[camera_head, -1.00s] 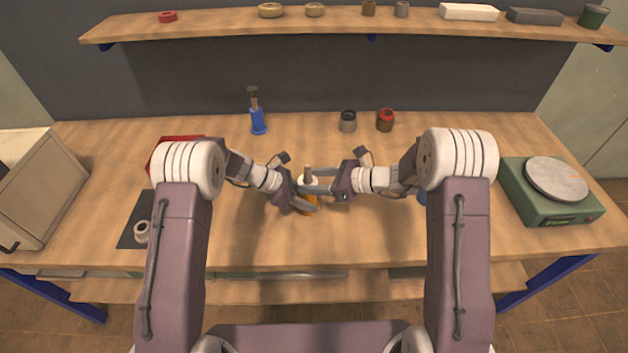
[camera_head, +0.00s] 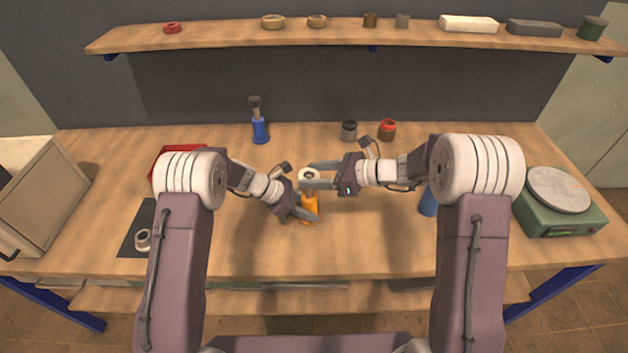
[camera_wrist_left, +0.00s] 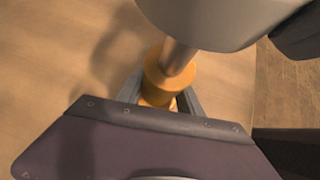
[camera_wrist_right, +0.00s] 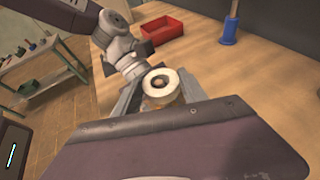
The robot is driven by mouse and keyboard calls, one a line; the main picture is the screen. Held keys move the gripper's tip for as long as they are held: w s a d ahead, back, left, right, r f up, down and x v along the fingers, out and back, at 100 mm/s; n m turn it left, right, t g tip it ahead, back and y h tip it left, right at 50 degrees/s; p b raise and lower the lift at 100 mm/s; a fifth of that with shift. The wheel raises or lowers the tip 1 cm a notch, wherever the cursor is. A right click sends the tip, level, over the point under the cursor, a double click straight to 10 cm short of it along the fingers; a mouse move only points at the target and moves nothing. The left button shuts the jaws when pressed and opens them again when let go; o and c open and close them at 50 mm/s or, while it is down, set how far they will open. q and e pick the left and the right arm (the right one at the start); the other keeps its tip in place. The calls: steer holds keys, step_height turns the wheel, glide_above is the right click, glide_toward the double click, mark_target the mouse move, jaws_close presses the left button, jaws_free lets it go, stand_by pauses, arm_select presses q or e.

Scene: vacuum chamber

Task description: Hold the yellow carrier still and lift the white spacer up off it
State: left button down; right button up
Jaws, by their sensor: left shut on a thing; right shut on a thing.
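The yellow carrier (camera_head: 309,212) stands upright on the table, with my left gripper (camera_head: 306,209) shut around its body. In the left wrist view the carrier (camera_wrist_left: 155,80) has a bare rod (camera_wrist_left: 180,58) rising from its flange. The white spacer (camera_head: 309,174) is a ring held by my right gripper (camera_head: 320,176), above the carrier's flange. In the right wrist view the spacer (camera_wrist_right: 158,79) sits between the fingers, and a brownish rod tip shows through its hole. I cannot tell whether the spacer is clear of the rod tip.
A blue stand (camera_head: 260,130), a grey pot (camera_head: 349,131) and a red-topped pot (camera_head: 387,130) stand at the back. A red tray (camera_head: 170,155) and a dark mat (camera_head: 131,240) are at left. A green scale (camera_head: 545,222) is at right. The front middle is clear.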

arm_select(q)
steer(key=c, duration=0.7)
jaws_free()
arm_select(e)
step_height(320, 180, up, 4)
steer(key=shift+r, duration=0.1)
arm_select(q)
steer(key=shift+a+r, duration=0.1)
steer(key=v, duration=1.1)
steer(key=shift+a+r, duration=0.25)
steer(key=shift+a, duration=0.1)
